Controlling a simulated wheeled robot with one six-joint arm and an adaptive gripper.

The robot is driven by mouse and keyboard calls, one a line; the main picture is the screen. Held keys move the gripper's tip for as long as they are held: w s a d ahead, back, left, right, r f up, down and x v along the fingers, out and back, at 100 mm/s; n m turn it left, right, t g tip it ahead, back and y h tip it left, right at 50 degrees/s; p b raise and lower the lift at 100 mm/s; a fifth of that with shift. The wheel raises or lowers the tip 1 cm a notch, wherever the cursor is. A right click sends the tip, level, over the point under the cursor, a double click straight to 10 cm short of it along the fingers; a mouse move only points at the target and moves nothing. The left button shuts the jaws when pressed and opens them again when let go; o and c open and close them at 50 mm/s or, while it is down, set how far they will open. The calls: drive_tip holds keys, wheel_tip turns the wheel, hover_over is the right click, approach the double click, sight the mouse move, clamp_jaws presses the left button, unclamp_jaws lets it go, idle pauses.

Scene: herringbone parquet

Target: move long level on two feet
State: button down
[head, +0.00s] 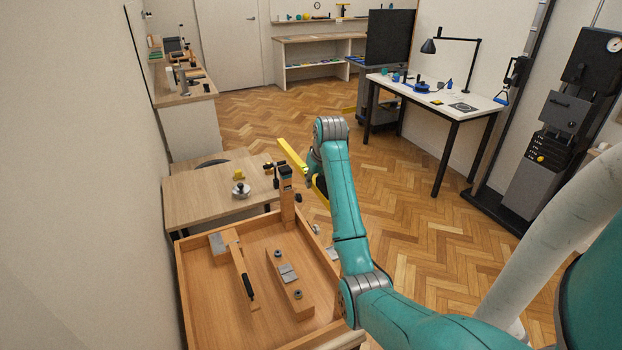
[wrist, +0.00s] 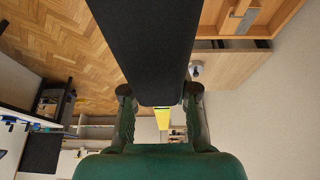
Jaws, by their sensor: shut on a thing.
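A long yellow level (head: 292,155) shows in the head view, held in the air beyond the far right corner of the wooden tray and slanting down to the right. My gripper (head: 317,170) is around its middle, partly hidden by my arm. In the wrist view, my gripper (wrist: 160,94) has its two fingers on either side of a broad dark bar (wrist: 145,45), with a yellow stretch (wrist: 178,118) beyond it; this appears to be the same level. The gripper is shut on it. I cannot tell for certain which objects are the two feet.
A wooden tray (head: 212,300) holds a square, a wooden plane-like block (head: 290,283) and an upright wooden piece (head: 287,195). Behind it, a small wooden table (head: 195,205) carries a silver round object (head: 240,190). A white desk (head: 440,95) stands right. Open parquet lies between.

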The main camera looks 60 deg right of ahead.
sight(319, 186)
drive_tip(key=shift+s+a, duration=0.15)
wheel_tip(319, 186, down, 8)
idle(0.9)
drive_tip(key=shift+f, duration=0.25)
idle(0.5)
drive_tip(key=shift+c, duration=2.4)
unclamp_jaws()
drive_tip(key=v, duration=1.1)
drive_tip(key=shift+s+a+r, duration=0.1)
drive_tip(key=shift+s+r, duration=0.05)
drive_tip(key=shift+r, duration=0.2)
drive_tip(key=shift+a, duration=0.1)
